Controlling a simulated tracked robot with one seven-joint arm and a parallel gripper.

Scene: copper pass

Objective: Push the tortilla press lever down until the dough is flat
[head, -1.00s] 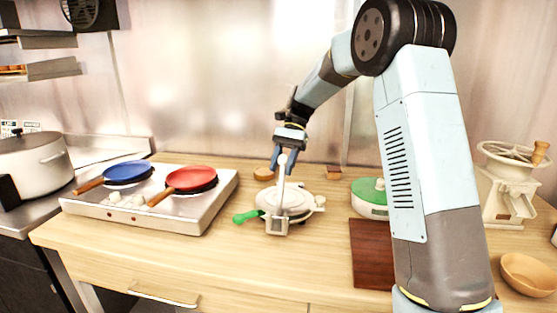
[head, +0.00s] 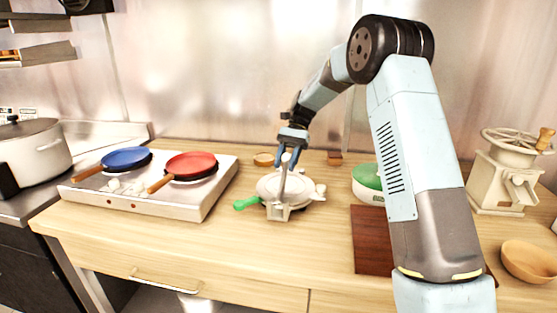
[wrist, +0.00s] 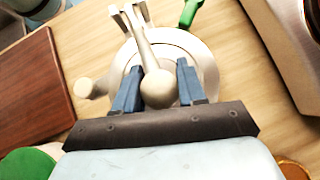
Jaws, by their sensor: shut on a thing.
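The pale tortilla press (head: 272,188) stands on the wooden counter, with its round plate shut and a green handle (head: 246,203) pointing left. Its pale lever (head: 284,182) rises steeply from the near side of the press. My gripper (head: 287,160) is shut on the lever near its top. In the wrist view the lever's round knob (wrist: 160,88) sits between the blue fingers of my gripper (wrist: 159,84), with the press plate (wrist: 207,65) beneath. No dough shows in either view; any between the plates is hidden.
A white hob (head: 195,203) with a blue pan (head: 125,157) and a red pan (head: 190,163) stands left. A dark board (head: 372,243) and a green-lidded container (head: 367,178) are at right. Bare counter lies in front of the press.

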